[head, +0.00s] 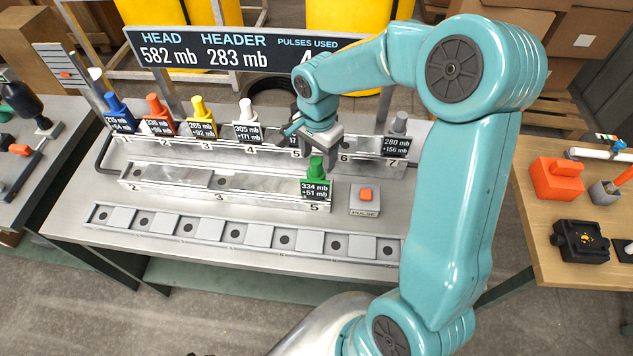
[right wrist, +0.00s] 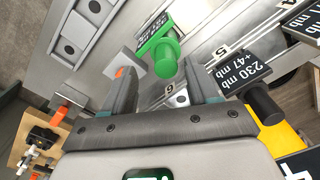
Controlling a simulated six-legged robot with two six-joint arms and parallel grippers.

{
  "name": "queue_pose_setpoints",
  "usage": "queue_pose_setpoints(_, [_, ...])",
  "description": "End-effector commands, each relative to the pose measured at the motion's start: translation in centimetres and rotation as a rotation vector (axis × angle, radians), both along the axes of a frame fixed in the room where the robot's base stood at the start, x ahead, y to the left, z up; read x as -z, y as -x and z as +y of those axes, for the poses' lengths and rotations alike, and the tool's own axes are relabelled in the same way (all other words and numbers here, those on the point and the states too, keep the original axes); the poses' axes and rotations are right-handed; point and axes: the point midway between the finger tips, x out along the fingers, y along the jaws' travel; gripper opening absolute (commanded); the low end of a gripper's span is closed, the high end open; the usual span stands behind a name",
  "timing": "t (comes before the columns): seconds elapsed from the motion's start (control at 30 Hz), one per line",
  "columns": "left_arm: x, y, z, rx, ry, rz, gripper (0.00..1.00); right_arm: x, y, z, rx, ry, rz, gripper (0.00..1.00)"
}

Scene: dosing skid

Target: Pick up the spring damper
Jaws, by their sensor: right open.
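No part is labelled spring damper, so I cannot tell which one it is. Capped parts with pressure labels stand on the skid: blue (head: 117,106), orange-red (head: 155,106), yellow (head: 200,112), white (head: 246,115) and grey (head: 399,124) in the back row. A green one (head: 316,166) stands in front, at slot 5. My right gripper (head: 312,138) is open above the back row near slots 5 and 6, largely hiding a part there. In the right wrist view, the green part (right wrist: 160,55) is beyond the open fingers (right wrist: 160,85), and a black-capped part (right wrist: 265,105) is to their right. My left gripper is out of view.
A sign (head: 230,52) stands behind the rows. A pulse box (head: 364,198) with an orange button is right of the green part. Front rail (head: 230,235) holds no capped parts. A wooden table (head: 545,215) at right holds an orange block (head: 556,178) and a black device (head: 578,240).

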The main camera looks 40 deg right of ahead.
Motion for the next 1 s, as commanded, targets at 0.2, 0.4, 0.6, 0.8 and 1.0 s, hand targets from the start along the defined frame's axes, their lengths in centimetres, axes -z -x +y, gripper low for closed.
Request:
queue_pose_setpoints(0.2, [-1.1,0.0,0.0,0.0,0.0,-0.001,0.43,3.4,-0.3,-0.1,0.0,-0.002,0.005,0.59])
queue_pose_setpoints(0.4, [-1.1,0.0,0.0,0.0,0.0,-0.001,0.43,4.1,-0.3,-0.1,0.0,-0.001,0.002,0.59])
queue_pose_setpoints(0.6, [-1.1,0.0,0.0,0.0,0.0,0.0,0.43,4.1,-0.4,-0.1,0.0,-0.001,0.001,0.3])
queue_pose_setpoints(0.8, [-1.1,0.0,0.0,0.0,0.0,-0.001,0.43,4.1,-0.3,-0.1,0.0,-0.001,0.002,0.0])
queue_pose_setpoints(1.0, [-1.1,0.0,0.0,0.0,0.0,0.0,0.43,4.0,-0.3,-0.1,0.0,-0.001,0.0,0.0])
